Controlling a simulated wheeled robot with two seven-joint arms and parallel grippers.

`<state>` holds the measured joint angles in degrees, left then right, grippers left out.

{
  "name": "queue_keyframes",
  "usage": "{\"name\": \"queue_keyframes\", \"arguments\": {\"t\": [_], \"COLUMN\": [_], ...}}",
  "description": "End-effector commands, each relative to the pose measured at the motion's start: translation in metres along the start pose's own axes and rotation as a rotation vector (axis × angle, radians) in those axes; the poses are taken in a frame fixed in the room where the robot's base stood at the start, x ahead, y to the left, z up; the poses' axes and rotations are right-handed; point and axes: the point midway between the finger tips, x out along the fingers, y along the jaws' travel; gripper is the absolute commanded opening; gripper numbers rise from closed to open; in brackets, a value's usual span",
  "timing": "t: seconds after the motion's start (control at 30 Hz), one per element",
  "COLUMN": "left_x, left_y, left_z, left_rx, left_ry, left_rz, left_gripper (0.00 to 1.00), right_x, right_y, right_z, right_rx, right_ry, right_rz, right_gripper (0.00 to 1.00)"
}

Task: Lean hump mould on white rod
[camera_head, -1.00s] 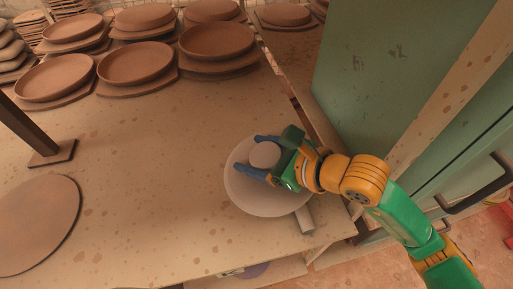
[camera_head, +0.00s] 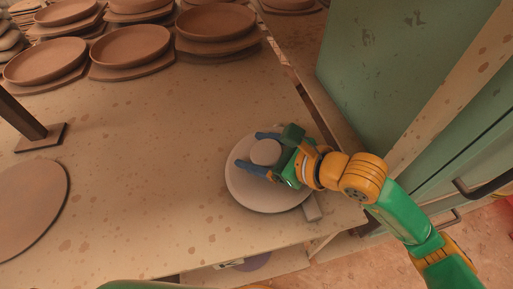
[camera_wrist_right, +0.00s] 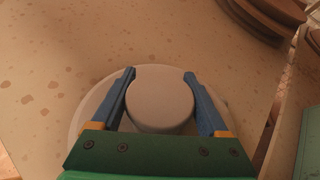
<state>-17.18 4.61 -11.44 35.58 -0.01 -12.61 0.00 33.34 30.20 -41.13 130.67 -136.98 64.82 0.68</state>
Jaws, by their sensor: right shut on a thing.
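The hump mould (camera_head: 262,193) is a pale round disc with a thick round knob (camera_head: 265,152) on top, near the table's front right corner. My right gripper (camera_head: 250,149) is shut on the knob, one blue finger on each side. In the right wrist view the knob (camera_wrist_right: 160,98) sits between the fingers, with part of the disc (camera_wrist_right: 88,108) behind. The white rod (camera_head: 312,208) is a short pale bar at the mould's near right edge, its far end hidden. I cannot tell whether the mould touches the rod or the tabletop. My left gripper is out of view.
Brown plates on boards (camera_head: 130,52) line the back of the table (camera_head: 150,190). A flat brown disc (camera_head: 30,205) and a dark post foot (camera_head: 42,138) are at left. A green cabinet (camera_head: 400,70) stands at right. The table's middle is clear.

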Motion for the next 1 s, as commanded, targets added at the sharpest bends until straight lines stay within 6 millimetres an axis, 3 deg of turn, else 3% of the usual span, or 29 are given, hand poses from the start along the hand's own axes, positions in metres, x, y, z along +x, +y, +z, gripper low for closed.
{"name": "queue_keyframes", "arguments": {"t": [0.8, 0.83, 0.9, 1.0], "left_x": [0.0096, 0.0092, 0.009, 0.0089], "left_y": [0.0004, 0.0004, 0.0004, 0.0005], "left_z": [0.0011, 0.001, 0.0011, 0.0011], "left_rx": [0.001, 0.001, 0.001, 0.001], "left_ry": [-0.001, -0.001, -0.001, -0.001], "left_rz": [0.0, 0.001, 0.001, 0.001], "left_gripper": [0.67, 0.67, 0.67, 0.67], "right_x": [0.0034, 0.0032, 0.0031, 0.0031], "right_y": [0.0015, 0.0014, 0.0014, 0.0013], "right_z": [-0.006, -0.0058, -0.0057, -0.0056], "right_rx": [0.001, 0.001, 0.001, 0.0], "right_ry": [0.0, 0.0, 0.0, 0.0], "right_rz": [0.001, 0.001, 0.001, 0.001], "right_gripper": [0.0, 0.83, 1.0, 1.0]}}
